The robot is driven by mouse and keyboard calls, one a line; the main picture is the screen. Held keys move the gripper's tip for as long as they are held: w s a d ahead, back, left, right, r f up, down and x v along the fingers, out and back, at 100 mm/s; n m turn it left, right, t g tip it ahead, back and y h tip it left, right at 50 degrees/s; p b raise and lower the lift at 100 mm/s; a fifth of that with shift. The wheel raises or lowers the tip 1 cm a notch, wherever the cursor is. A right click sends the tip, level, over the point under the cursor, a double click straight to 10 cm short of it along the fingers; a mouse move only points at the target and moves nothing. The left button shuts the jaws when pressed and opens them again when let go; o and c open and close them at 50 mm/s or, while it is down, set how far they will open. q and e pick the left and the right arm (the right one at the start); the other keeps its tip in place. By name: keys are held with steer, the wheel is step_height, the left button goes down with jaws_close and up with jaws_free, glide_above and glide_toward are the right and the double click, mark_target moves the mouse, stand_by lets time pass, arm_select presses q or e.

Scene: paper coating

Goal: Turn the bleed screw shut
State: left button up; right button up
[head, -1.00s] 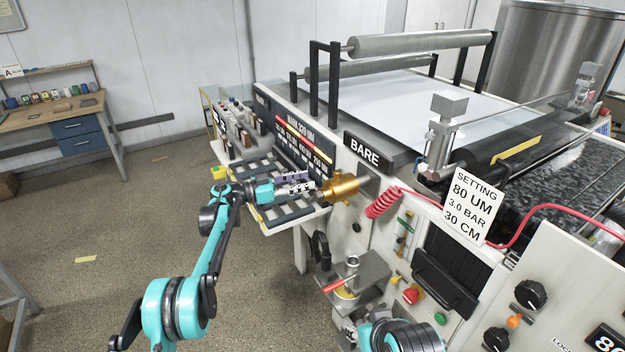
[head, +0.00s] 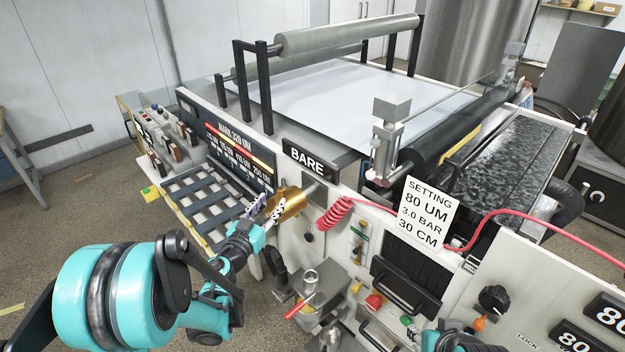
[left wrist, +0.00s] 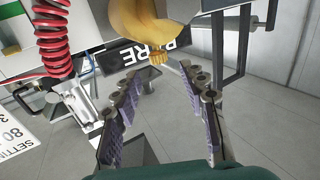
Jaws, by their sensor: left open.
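A brass cylinder (head: 288,204) sticks out from the machine's front panel below the BARE sign. In the left wrist view the brass body (left wrist: 143,22) is at the top, with a small brass knob (left wrist: 158,58) on its side; I take this knob for the bleed screw. It cannot be made out in the head view. My left gripper (head: 268,208) is at the near left side of the cylinder. In the left wrist view its purple-padded fingers (left wrist: 160,73) are apart and empty, with the knob just beyond and between the tips. My right gripper is not visible, only part of that arm.
A coiled red hose (head: 335,213) hangs right of the cylinder. A slatted rack (head: 205,195) lies to the left. A red-handled valve (head: 302,305) is below. The setting card (head: 428,212) stands at right.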

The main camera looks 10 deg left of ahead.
mark_target(279, 191)
arm_select(q)
steer(key=shift+w+d+r, duration=0.1)
steer(key=shift+w, duration=0.1)
steer(key=x, duration=0.6)
steer(key=shift+w, duration=0.4)
jaws_close()
